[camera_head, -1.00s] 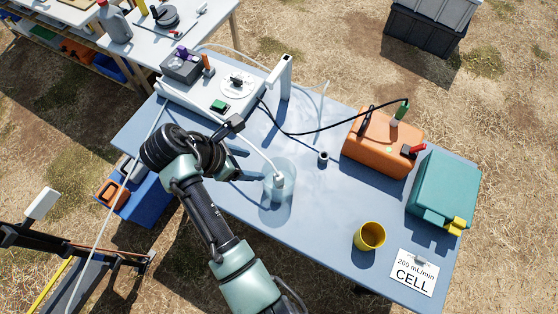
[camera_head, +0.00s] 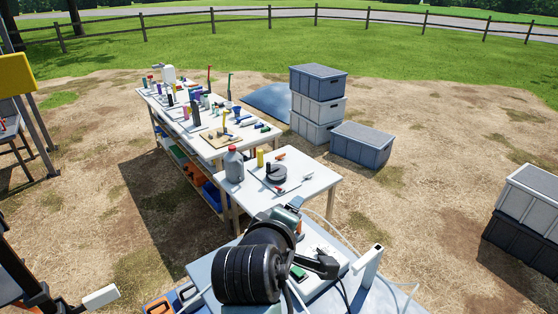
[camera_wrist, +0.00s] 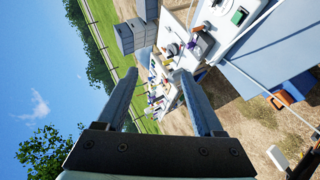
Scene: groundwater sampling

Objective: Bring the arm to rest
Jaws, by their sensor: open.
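My gripper (camera_wrist: 158,72) is open in the wrist view. Its two fingers stand apart with nothing between them, and tables show beyond them. In the head view, the black ribbed part of my arm (camera_head: 250,275) is at the bottom centre, raised over the blue table (camera_head: 205,270). I cannot make out the fingertips there. The wrist view is turned on its side, with sky at the left and the work tables at the right.
A white table (camera_head: 318,183) with a grey bottle (camera_head: 234,165) stands just beyond my arm. A long bench (camera_head: 262,140) crowded with tools lies behind it. Stacked grey crates (camera_head: 318,105) stand at the back. Open dry ground lies to the right.

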